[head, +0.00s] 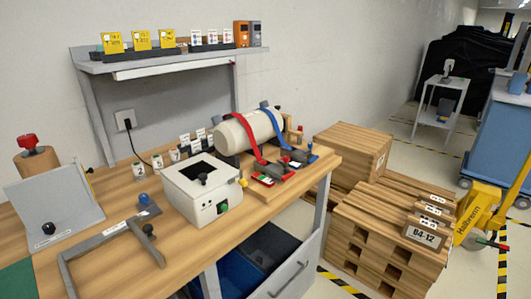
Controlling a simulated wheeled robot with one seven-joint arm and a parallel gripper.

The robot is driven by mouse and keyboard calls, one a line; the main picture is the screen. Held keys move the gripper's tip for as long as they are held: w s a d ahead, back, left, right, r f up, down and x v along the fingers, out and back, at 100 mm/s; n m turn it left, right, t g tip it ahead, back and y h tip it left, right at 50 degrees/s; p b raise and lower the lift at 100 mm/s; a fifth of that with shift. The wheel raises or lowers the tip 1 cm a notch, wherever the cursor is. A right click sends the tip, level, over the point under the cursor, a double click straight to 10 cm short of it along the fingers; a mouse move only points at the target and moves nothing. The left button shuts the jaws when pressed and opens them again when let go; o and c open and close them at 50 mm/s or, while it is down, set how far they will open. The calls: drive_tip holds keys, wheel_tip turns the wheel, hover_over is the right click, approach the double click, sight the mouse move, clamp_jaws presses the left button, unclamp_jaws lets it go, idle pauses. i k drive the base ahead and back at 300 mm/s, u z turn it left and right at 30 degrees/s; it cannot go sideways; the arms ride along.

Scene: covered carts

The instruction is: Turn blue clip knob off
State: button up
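A cream cylinder (248,131) lies on a wooden base at the right end of the workbench. A red strap (238,130) and a blue strap (275,122) run over it. Dark clips sit at its front; a blue knob (310,147) stands upright at the right one, by the bench's right edge. Another blue knob (143,198) sits on a dark plate behind the grey frame. The picture does not show clearly which of these is the clip knob, or how far either is turned. My gripper is not in view.
A white box (202,190) with a green button stands left of the cylinder. A grey handle-like frame (105,242) and a tilted grey panel (53,211) are on the left. Stacked wooden crates (375,234) stand right of the bench. A shelf (160,63) hangs above.

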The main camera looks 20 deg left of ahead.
sight(310, 144)
drive_tip(key=u, duration=0.55)
drive_tip(key=i, duration=1.1)
drive_tip(key=u, duration=0.2)
